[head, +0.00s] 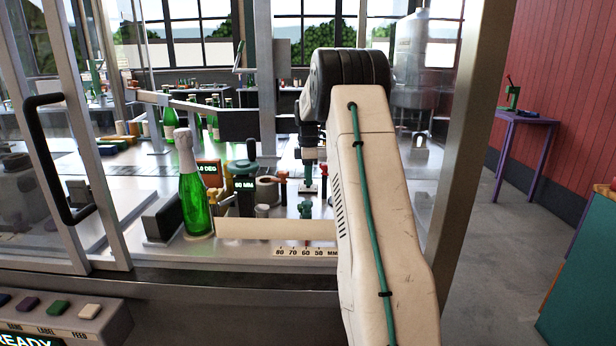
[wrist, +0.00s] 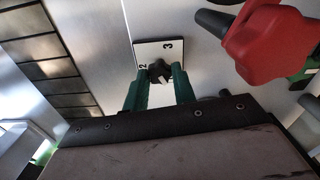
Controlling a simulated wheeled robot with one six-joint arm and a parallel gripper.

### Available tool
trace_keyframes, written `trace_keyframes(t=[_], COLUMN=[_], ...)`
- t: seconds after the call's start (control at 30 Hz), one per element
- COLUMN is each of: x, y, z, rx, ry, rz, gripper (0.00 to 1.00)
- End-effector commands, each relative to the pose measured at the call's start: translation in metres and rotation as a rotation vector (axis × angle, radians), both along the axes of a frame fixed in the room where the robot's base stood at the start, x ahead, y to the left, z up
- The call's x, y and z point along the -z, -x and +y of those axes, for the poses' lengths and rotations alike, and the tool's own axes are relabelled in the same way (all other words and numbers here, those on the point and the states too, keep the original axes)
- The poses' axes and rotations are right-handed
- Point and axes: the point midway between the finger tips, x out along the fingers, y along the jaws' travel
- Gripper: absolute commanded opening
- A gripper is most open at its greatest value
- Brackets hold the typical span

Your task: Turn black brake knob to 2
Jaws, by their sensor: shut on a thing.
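In the wrist view, the black brake knob (wrist: 159,71) sits on a white square plate (wrist: 178,48) marked 2 and 3. The 2 is left of the knob and the 3 is beyond it. My gripper (wrist: 159,82) has its two green fingers on either side of the knob and is shut on it. The fingers and dark gripper body hide the near side of the plate, so other marks there cannot be seen. I cannot tell exactly which number the knob points to. In the head view I cannot make out the knob.
A red handle (wrist: 265,45) stands close to the right of the knob in the wrist view, and a dark slatted strip (wrist: 45,62) lies left. In the head view, a green foil-topped bottle (head: 195,195) stands left of my arm, by small posts and a metal frame.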

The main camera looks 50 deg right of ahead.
Motion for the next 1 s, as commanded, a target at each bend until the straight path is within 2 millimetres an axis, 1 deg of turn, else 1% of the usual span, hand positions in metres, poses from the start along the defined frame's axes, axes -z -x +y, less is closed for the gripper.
trace_keyframes(t=[0.27,1.0], x=[-0.0002,-0.0005], y=[0.0002,0.0001], z=[0.0003,-0.0004], rx=[0.204,0.907], ry=[-0.001,0.000], rz=[0.001,0.000], gripper=[0.04,0.04])
